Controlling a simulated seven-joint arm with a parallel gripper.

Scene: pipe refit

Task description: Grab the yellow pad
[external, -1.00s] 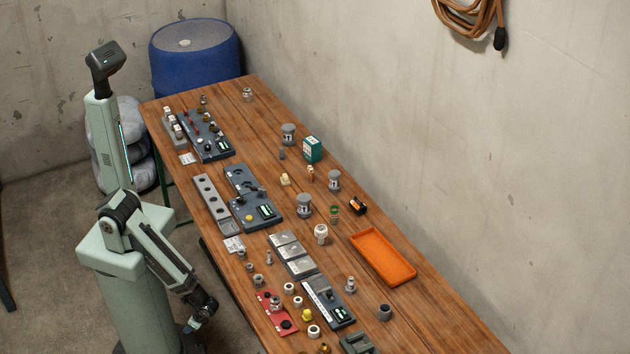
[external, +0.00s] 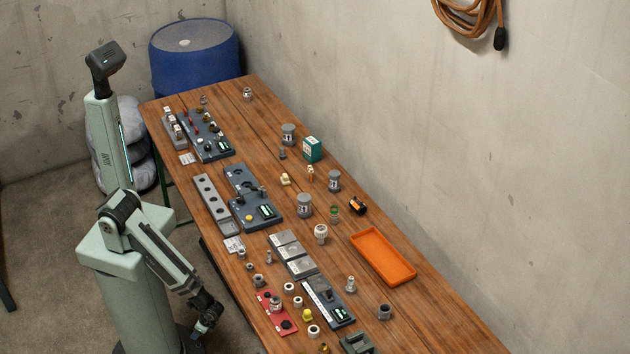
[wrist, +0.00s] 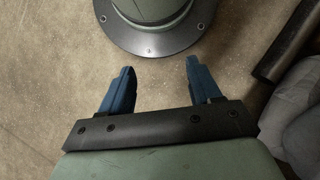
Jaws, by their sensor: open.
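My gripper (external: 204,328) hangs low beside the table's near left edge, off the tabletop. In the wrist view my gripper (wrist: 157,72) has its two blue fingers spread apart, with nothing between them. No flat yellow pad can be told for certain. A small yellow piece (external: 307,315) stands on the near part of the table, right of the red plate (external: 268,301). A yellow round spot (external: 249,217) shows on a dark grey panel (external: 240,178) mid-table. A small pale yellow block (external: 285,180) lies farther back.
The wooden table (external: 420,305) carries several small fittings, panels and grey blocks. An orange tray (external: 383,257) lies at its right side, near the wall. A blue barrel (external: 194,65) stands behind the far end. The wrist view shows floor below the fingers.

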